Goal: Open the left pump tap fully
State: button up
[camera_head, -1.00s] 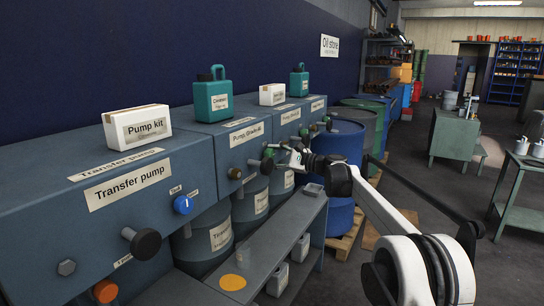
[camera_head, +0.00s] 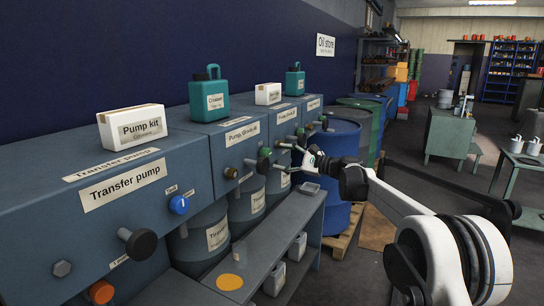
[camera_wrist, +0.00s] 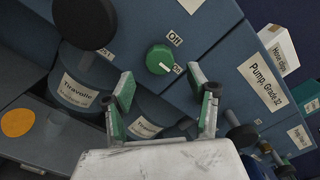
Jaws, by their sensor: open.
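My gripper (camera_head: 293,155) is open and empty in front of the pump fronts in the head view. In the wrist view its two green-padded fingers (camera_wrist: 160,86) stand wide apart. A round green knob (camera_wrist: 160,58) with an "Off" label lies beyond and between the fingertips, apart from them. A large round black tap handle (camera_wrist: 84,22) is at the upper left of the wrist view, outside the fingers. In the head view a black handle (camera_head: 264,164) and a green knob (camera_head: 266,152) are left of my gripper. I cannot tell which handle is the left pump tap.
The nearest unit, "Transfer pump" (camera_head: 123,186), has a black handle (camera_head: 138,242) and a blue knob (camera_head: 179,205). A grey shelf (camera_head: 268,240) runs below the pumps. Blue barrels (camera_head: 340,140) stand behind my gripper. A "Pump, Grade 32" label (camera_wrist: 268,84) shows at right.

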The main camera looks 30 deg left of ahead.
jog(key=d, duration=0.6)
jog(key=shift+w, duration=0.1)
dwell(0.3)
jog(key=s+d+r+n+t+h, duration=0.1)
jog(key=s+d+r+t+h, duration=0.3)
jog(key=d, duration=0.7)
jog(key=s+d+n+h, duration=0.1)
jog(key=s+d+h, duration=0.1)
jog(key=s+d, duration=0.7)
jog(key=s+d+r+n+t+h, duration=0.2)
jog(key=s+d+h, duration=0.1)
jog(key=d, duration=1)
jog(key=s+d+f+n+t+h, duration=0.1)
jog(key=s+d+f+h, duration=0.3)
jog(key=s+d, duration=0.9)
jog(key=s+d+f+n+t+h, duration=0.1)
jog(key=s+d+f+h, duration=0.4)
jog(key=s+d+f, duration=0.5)
jog(key=s+d+n, duration=0.1)
jog(key=s+d, duration=0.3)
jog(key=shift+s+d+f, duration=0.2)
jog(key=shift+s+d, duration=0.1)
jog(key=shift+s, duration=0.05)
